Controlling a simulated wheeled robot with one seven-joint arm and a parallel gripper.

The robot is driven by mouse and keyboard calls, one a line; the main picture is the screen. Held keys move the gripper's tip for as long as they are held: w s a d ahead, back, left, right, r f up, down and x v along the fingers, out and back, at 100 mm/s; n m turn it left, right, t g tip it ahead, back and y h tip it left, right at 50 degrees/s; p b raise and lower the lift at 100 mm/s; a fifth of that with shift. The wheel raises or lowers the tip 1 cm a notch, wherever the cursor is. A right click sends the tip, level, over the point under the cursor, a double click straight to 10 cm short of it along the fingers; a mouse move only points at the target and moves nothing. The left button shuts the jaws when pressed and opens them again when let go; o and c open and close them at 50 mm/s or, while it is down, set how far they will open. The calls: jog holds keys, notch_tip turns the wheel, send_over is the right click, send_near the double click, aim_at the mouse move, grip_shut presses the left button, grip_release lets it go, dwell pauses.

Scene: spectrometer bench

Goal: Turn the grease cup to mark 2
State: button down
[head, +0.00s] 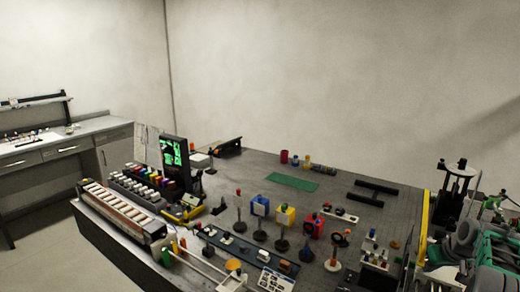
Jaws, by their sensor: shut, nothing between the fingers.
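I cannot pick out the grease cup or its mark 2 with certainty at this size. Green and grey machinery (472,250) with rounded grey parts fills the lower right, cut off by the picture edge. It has small fittings too fine to read. My gripper does not show in the head view.
A dark bench (340,210) holds several small optics on posts, including a blue-framed one (260,206) and a yellow one (285,215). A screen (174,160), a green mat (292,181) and a yellow upright edge (422,225) also show. A side counter (80,134) stands left, with floor between.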

jog(key=r+p, duration=0.1)
jog(key=r, duration=0.1)
jog(key=r+p, duration=0.1)
jog(key=r, duration=0.1)
jog(key=r+p, duration=0.1)
jog(key=r, duration=0.1)
jog(key=shift+s+p, duration=0.3)
jog(key=shift+a, duration=0.1)
